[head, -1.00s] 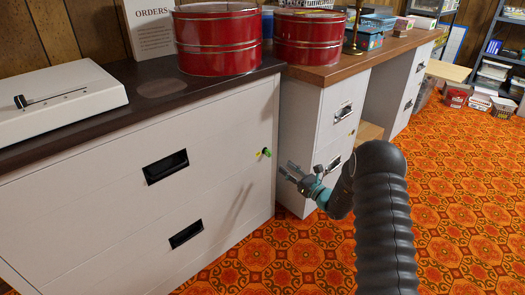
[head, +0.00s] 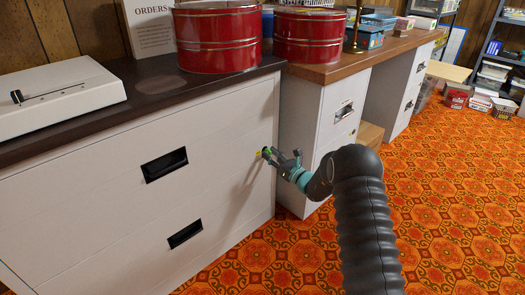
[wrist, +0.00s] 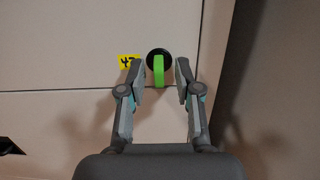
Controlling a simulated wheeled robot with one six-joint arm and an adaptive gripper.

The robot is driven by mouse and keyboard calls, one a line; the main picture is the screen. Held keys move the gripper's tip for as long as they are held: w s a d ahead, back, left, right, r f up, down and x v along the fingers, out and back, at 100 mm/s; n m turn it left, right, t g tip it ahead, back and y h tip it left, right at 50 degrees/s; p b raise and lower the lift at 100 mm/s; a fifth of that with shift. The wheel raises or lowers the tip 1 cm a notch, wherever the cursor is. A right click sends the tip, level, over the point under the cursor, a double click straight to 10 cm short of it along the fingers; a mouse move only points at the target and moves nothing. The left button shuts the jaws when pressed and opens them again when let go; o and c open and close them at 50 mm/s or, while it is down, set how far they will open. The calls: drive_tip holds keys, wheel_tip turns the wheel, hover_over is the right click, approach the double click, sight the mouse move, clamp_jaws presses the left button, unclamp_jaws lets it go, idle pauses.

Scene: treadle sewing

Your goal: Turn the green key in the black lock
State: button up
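The green key (wrist: 158,71) stands upright in the round black lock (wrist: 151,54) on the pale cabinet front, in the upper middle of the wrist view. In the head view the key (head: 267,151) is a small green spot by the cabinet's right edge, partly covered by my gripper (head: 276,156). In the wrist view my gripper (wrist: 157,77) is open, with one finger on each side of the key and a visible gap to both. How deep the fingertips reach along the key is hard to tell.
A yellow tag (wrist: 129,62) is left of the lock. The cabinet (head: 110,205) has black recessed handles (head: 166,165). Red tins (head: 217,40) and a white device (head: 60,92) stand on top. A second cabinet (head: 305,130) stands to the right. The patterned floor (head: 440,200) is clear.

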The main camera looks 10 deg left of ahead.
clamp_jaws()
drive_tip(key=shift+s+m+t+p, duration=0.1)
drive_tip(key=shift+m+t+p, duration=0.2)
drive_tip(key=shift+m, duration=1.5)
